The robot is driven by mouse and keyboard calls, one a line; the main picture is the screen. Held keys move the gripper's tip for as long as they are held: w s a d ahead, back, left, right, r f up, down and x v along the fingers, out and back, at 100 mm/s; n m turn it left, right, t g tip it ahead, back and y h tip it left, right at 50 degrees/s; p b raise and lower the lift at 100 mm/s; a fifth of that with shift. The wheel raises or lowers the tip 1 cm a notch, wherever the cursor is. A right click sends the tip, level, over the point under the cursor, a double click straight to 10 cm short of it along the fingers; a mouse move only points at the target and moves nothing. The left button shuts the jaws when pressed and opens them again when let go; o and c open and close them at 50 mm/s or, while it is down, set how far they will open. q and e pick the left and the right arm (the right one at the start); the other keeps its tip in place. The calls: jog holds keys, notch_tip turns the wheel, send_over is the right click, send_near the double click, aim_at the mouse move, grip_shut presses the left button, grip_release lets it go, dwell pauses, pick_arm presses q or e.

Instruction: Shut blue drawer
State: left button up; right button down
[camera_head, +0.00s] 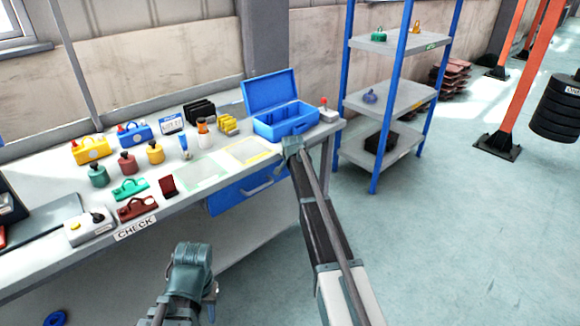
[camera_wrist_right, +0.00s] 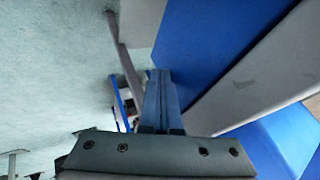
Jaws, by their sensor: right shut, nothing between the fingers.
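The blue drawer (camera_head: 236,193) is under the tabletop of the grey workbench, with a pale bar handle (camera_head: 264,181) on its front. How far it stands out is hard to tell. My right arm crosses the head view just right of the drawer, its end near the bench edge. In the right wrist view my right gripper (camera_wrist_right: 158,78) is shut and empty, close beside the blue drawer front (camera_wrist_right: 205,38); I cannot tell whether they touch. My left gripper (camera_head: 190,272) is low in front of the bench, apart from the drawer; its finger opening is unclear.
The grey workbench (camera_head: 225,143) carries an open blue toolbox (camera_head: 285,121), several coloured hoist parts and a CHECK label (camera_head: 135,228). A blue-posted shelf rack (camera_head: 384,95) stands to the right of the bench. The floor (camera_head: 470,230) at right is clear.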

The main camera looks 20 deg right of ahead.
jog(key=s+r+p, duration=0.8)
jog(key=s, duration=0.1)
jog(key=shift+s, duration=0.15)
jog(key=shift+a, duration=0.1)
jog(key=s+a+r+n+g+y+p, duration=0.15)
jog(key=s+a+n+p, duration=0.25)
jog(key=s+a, duration=0.6)
jog(key=s+a+r+n+g+p, duration=0.2)
jog(key=s+a+n+g+p, duration=0.15)
jog(key=s+a, duration=0.6)
jog(key=s+a+r+n+g+p, duration=0.1)
jog(key=s+a+n, duration=0.3)
jog(key=s, duration=0.5)
jog(key=s+a+r+n+g+p, duration=0.1)
jog(key=s+a+r+n+p, duration=0.1)
jog(key=s, duration=0.7)
jog(key=shift+s+a+r+n+g+h+p, duration=0.4)
jog(key=shift+a+n, duration=0.45)
jog(key=shift+n, duration=0.4)
jog(key=shift+w, duration=0.15)
